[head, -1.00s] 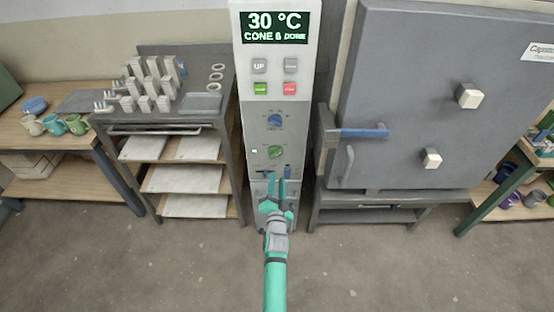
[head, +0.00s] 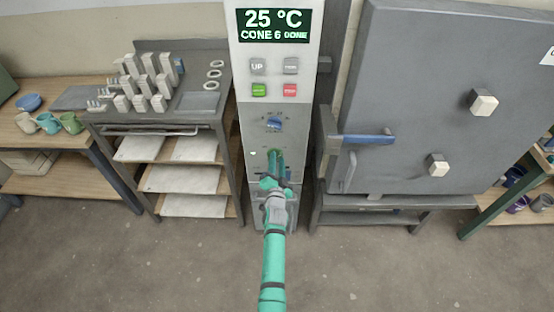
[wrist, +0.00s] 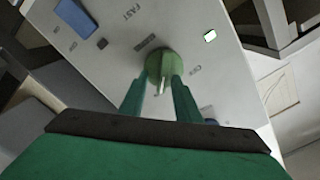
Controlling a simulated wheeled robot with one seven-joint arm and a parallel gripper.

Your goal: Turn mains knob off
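The control panel (head: 258,110) stands upright in the middle of the head view. Its green knob (wrist: 160,62), on the lower part, shows a pale pointer line between my fingers in the wrist view. Small lettering around it is hard to read. My gripper (wrist: 165,82) is at the green knob, with one finger on each side of its raised middle and a gap between them. I cannot tell whether the fingers touch it. In the head view my gripper (head: 276,158) hides most of the knob. A small pale-green lamp (wrist: 210,36) beside the knob is lit.
A blue knob (head: 274,124) sits above the green one. Higher are buttons and a display (head: 273,24) reading 25 °C, cone 6 done. A grey kiln (head: 430,90) with a blue-handled latch stands right; a shelf rack (head: 165,125) stands left. The floor in front is clear.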

